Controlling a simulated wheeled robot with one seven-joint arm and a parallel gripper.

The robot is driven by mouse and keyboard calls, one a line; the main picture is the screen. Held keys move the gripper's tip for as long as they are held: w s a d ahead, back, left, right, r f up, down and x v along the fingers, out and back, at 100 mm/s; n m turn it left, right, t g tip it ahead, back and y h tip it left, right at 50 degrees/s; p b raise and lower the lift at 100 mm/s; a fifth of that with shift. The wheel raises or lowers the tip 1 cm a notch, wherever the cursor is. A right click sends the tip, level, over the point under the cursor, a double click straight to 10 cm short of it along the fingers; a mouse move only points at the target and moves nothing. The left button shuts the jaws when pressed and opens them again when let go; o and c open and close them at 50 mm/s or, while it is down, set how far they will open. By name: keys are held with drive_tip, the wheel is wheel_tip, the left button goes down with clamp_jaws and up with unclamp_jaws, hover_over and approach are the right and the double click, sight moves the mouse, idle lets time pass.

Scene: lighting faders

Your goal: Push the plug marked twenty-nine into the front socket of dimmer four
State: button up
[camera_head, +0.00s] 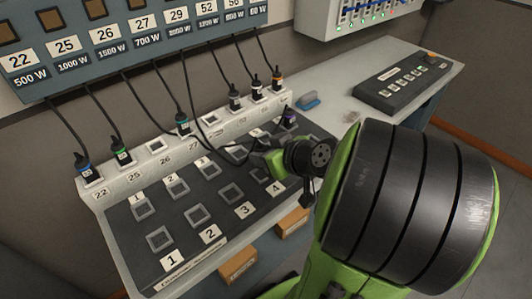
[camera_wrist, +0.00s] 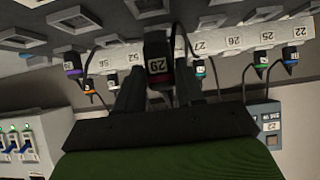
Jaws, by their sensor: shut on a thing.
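The plug marked 29 (camera_wrist: 157,66) is a dark plug with a white label and a reddish band, held between the two fingers in the wrist view. My gripper (camera_wrist: 158,78) is shut on it; in the head view my gripper (camera_head: 264,156) is over the right part of the dimmer desk. The front socket of dimmer four (camera_head: 262,172) seems to show just behind the white label 4 (camera_head: 277,187), partly under my gripper. The plug's tip is hidden in the head view, and I cannot tell whether it touches a socket.
The dark desk (camera_head: 185,232) has two rows of square sockets. A pale numbered strip (camera_head: 130,178) behind it holds several corded plugs. A purple-banded plug (camera_head: 289,119) stands close beyond my gripper. Cords hang from the wall panel (camera_head: 130,58). A blue block (camera_head: 308,100) lies at the right.

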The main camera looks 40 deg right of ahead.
drive_tip(key=shift+f+b, duration=1.15)
drive_tip(key=shift+b, duration=0.1)
drive_tip(key=shift+f+b, duration=0.25)
drive_tip(key=shift+b, duration=0.2)
drive_tip(key=shift+f, duration=0.75)
idle(1.2)
drive_tip(key=o, duration=1.2)
drive_tip(key=shift+o, duration=0.2)
drive_tip(key=p+v, duration=0.2)
drive_tip(key=v, duration=1.3)
drive_tip(key=shift+s+r+p, duration=0.3)
drive_tip(key=shift+r+p, duration=0.05)
drive_tip(key=shift+p, duration=0.05)
